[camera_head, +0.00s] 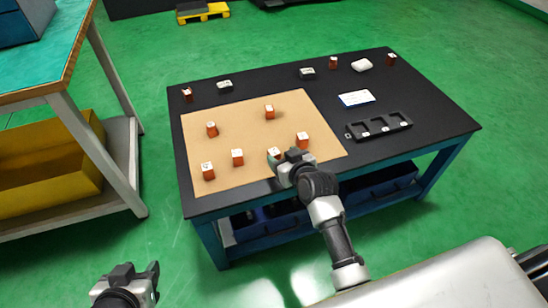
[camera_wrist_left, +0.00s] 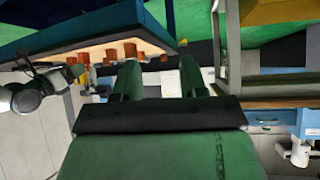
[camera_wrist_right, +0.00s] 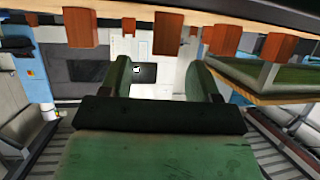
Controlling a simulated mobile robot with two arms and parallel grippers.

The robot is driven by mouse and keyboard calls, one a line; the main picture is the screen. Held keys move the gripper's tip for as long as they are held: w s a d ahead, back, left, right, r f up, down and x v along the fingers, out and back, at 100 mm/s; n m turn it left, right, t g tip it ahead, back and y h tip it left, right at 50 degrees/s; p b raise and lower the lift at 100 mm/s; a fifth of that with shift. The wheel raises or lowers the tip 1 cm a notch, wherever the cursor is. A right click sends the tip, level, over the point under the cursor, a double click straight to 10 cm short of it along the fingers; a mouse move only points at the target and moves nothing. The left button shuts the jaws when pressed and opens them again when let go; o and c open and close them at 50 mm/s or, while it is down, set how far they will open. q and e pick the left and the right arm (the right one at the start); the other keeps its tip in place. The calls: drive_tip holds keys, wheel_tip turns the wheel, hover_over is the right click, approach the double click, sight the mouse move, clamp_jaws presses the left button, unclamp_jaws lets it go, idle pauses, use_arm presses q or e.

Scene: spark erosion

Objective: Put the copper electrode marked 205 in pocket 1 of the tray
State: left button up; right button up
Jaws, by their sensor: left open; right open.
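Several copper electrodes with white tops stand upright on a tan mat (camera_head: 240,185), such as one at the left front (camera_head: 208,171) and one at the right (camera_head: 302,140). Their marks are too small to read, so I cannot tell which is 205. My right gripper (camera_head: 287,157) is open at the mat's front edge, beside an electrode (camera_head: 273,153) it partly hides. In the right wrist view an electrode (camera_wrist_right: 168,33) shows ahead, between the open fingers. The black tray (camera_head: 379,133) with a row of pockets lies at the table's right. My left gripper (camera_head: 138,274) is open and empty, low and away from the table.
More electrodes stand on the black table (camera_head: 430,115) at its back left (camera_head: 187,94) and back right (camera_head: 391,59). A blue-and-white card (camera_head: 356,98), a white lump (camera_head: 361,65) and small dark blocks (camera_head: 224,86) also lie there. A teal-topped bench (camera_head: 45,62) stands left.

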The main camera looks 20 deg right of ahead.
sight(277, 155)
drive_tip(key=shift+w+a+f, duration=0.1)
drive_tip(key=shift+w+f, duration=0.1)
drive_tip(key=shift+w, duration=0.1)
drive_tip(key=b+x, duration=0.2)
drive_tip(key=x, duration=0.1)
drive_tip(key=shift+w+a+f, duration=0.25)
drive_tip(key=shift+w+f, duration=0.05)
drive_tip(key=shift+f, duration=0.05)
drive_tip(key=shift+w+f, duration=0.1)
drive_tip(key=shift+w, duration=0.25)
use_arm(q)
drive_tip(key=w+d+r+t+h, duration=0.2)
drive_tip(key=w+r+t, duration=0.2)
drive_tip(key=r+t, duration=0.2)
drive_tip(key=shift+w+d+r+t, duration=0.25)
drive_tip(key=shift+w+r+t, duration=0.1)
drive_tip(key=shift+t, duration=0.05)
use_arm(e)
clamp_jaws()
